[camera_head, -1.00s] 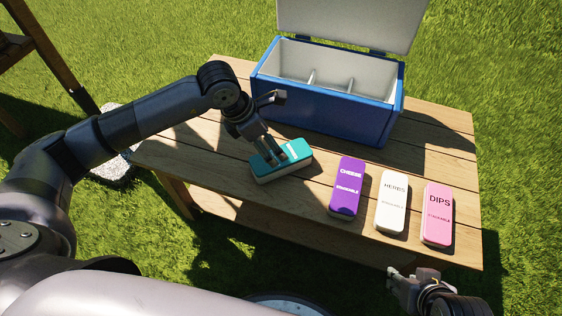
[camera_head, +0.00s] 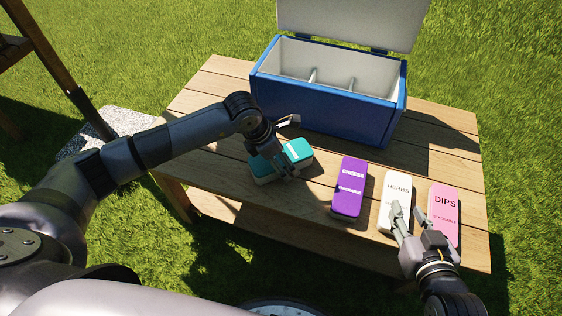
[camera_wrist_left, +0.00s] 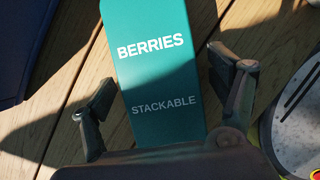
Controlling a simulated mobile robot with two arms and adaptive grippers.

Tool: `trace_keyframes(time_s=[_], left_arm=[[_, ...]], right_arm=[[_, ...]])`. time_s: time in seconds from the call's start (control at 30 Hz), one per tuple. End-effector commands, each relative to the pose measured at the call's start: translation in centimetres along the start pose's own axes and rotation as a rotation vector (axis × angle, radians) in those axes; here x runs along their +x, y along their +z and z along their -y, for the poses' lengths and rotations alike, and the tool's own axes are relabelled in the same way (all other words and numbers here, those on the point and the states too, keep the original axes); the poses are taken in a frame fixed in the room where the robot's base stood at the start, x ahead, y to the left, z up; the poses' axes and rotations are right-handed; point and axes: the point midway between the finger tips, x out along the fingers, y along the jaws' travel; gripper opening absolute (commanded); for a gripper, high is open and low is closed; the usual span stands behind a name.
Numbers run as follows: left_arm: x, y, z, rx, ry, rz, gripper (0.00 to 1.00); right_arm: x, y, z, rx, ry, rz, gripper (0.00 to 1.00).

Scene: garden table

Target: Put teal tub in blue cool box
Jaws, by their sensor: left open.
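The teal tub (camera_head: 299,149), marked BERRIES in the left wrist view (camera_wrist_left: 155,70), lies flat on the wooden table. My left gripper (camera_head: 286,172) is over it and partly hides it. In the left wrist view the open fingers (camera_wrist_left: 165,108) stand one on each side of the tub, with gaps showing beside it. The blue cool box (camera_head: 322,108) stands behind the tub with its lid (camera_head: 355,20) up. Dividers show inside. My right gripper (camera_head: 411,214) looks open and empty, over the near end of the white HERBS tub (camera_head: 396,185).
A purple CHEESE tub (camera_head: 348,190) and a pink DIPS tub (camera_head: 443,203) lie with the white tub in a row to the right. The table (camera_head: 205,100) is bare at its left end and front left. Grass surrounds it.

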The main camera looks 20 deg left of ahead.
Motion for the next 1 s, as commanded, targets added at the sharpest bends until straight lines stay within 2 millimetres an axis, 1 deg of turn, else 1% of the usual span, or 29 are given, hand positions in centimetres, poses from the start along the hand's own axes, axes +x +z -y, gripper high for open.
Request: trace_keyframes(time_s=[0.1,0.27,1.0], left_arm=[[0.22,0.01,0.00,0.000,0.000,0.000,0.82],[0.19,0.01,0.00,0.000,0.000,0.000,0.82],[0.15,0.01,-0.02,0.000,0.001,0.000,0.32]], right_arm=[[0.05,-0.35,0.05,0.000,-0.001,-0.017,0.32],[0.04,-0.34,0.05,0.000,-0.001,-0.015,0.32],[0.05,-0.25,0.06,0.000,-0.001,-0.012,0.32]])
